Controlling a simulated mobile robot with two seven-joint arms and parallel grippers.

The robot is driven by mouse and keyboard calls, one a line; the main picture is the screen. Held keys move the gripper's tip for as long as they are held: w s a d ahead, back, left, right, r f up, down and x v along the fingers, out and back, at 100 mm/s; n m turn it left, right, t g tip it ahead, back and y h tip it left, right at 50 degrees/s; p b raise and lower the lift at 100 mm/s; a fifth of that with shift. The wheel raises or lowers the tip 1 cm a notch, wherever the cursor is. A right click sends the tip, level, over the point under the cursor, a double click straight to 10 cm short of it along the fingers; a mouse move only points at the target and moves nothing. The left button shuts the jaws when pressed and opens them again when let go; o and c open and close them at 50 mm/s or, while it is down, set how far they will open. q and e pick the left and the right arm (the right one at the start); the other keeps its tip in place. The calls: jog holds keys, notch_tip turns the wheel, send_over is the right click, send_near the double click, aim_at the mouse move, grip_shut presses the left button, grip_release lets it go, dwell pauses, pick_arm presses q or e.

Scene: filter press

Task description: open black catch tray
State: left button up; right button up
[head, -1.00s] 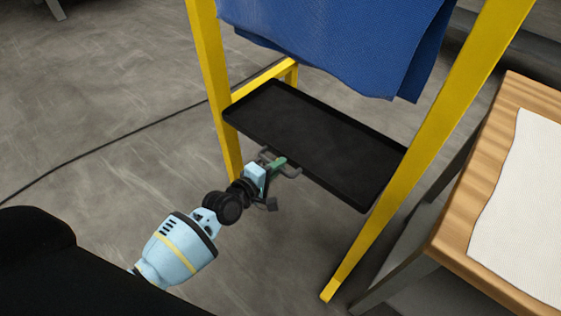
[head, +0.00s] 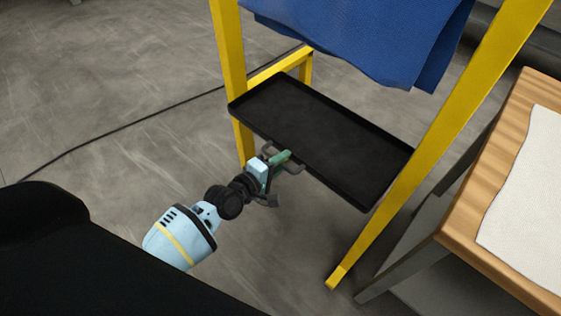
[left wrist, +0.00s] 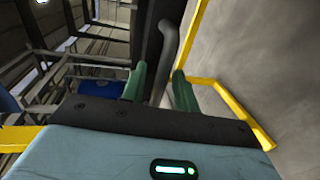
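The black catch tray (head: 320,140) is a shallow, empty, rimmed tray held between the legs of a yellow frame, below a blue cloth. Its front edge juts a little toward me past the left leg. A grey bar handle (head: 292,169) is on the front edge. My left gripper (head: 281,160) is at the handle with its green fingers. My right gripper is out of view.
The yellow frame's legs (head: 228,60) stand close at both sides of the tray. A blue cloth (head: 370,40) hangs above it. A wooden table (head: 490,150) with a white sheet (head: 530,200) stands at right. The floor in front is clear; a black cable (head: 110,130) lies at left.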

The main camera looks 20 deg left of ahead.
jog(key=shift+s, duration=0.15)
pick_arm(q)
jog(key=p+v, duration=0.1)
jog(key=v, duration=0.7)
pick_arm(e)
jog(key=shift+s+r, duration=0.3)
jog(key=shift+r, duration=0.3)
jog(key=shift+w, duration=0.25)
